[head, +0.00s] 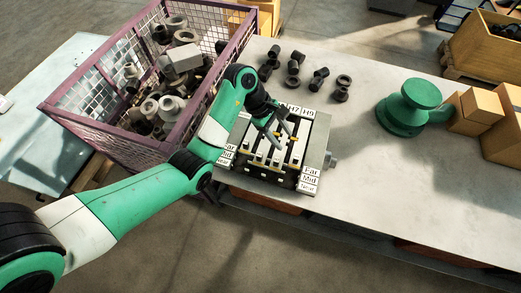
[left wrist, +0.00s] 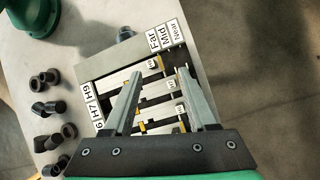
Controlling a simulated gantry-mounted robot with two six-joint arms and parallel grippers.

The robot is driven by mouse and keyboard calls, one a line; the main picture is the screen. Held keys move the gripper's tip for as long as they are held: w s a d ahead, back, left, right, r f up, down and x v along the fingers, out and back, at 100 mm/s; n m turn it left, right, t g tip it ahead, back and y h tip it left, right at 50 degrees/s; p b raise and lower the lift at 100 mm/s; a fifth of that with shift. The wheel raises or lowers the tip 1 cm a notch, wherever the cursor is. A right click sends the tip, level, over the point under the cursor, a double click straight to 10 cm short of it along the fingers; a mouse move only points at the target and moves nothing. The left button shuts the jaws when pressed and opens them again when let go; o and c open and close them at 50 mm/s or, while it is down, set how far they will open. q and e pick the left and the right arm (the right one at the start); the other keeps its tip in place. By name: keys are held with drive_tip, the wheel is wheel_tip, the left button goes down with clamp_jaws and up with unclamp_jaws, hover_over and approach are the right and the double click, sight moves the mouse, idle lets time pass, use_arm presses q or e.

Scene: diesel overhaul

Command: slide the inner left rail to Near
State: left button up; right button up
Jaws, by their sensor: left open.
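The rail fixture (head: 318,135) is a grey block on the table with several parallel pale rails in dark slots. Far, Mid and Near labels stand at both sides, with Near toward the table's front edge. My left gripper (head: 274,138) is above the rails, with its fingers pointing down. The rails (left wrist: 155,92) with small yellow parts lie below and between the fingers. Which one is the inner left rail, and its exact position, I cannot tell because the gripper covers part of the fixture.
A purple mesh crate (head: 107,152) full of metal parts stands left of the fixture. Several dark fittings (head: 294,67) lie behind it. A green round part (head: 407,106) and cardboard boxes (head: 478,109) are at right. The table (head: 385,190) is clear right of the fixture.

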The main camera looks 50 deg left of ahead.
sight(258, 154)
use_arm(q)
drive_tip(key=s+a+f+n+g+y+b, duration=0.1)
drive_tip(key=s+a+f+n+b, duration=0.2)
drive_tip(key=s+a+f, duration=0.5)
drive_tip(key=w+f, duration=0.1)
drive_tip(key=f, duration=0.3)
drive_tip(key=w+d+f+b, duration=0.1)
drive_tip(key=w+f, duration=0.1)
drive_tip(key=f, duration=0.2)
drive_tip(key=w+f+b, duration=0.1)
drive_tip(key=f, duration=0.3)
drive_tip(key=shift+w+d+f, duration=0.15)
drive_tip(key=shift+w, duration=0.1)
use_arm(e)
wheel_tip(258, 154, down, 6)
drive_tip(key=shift+f, duration=0.25)
use_arm(q)
clamp_jaws()
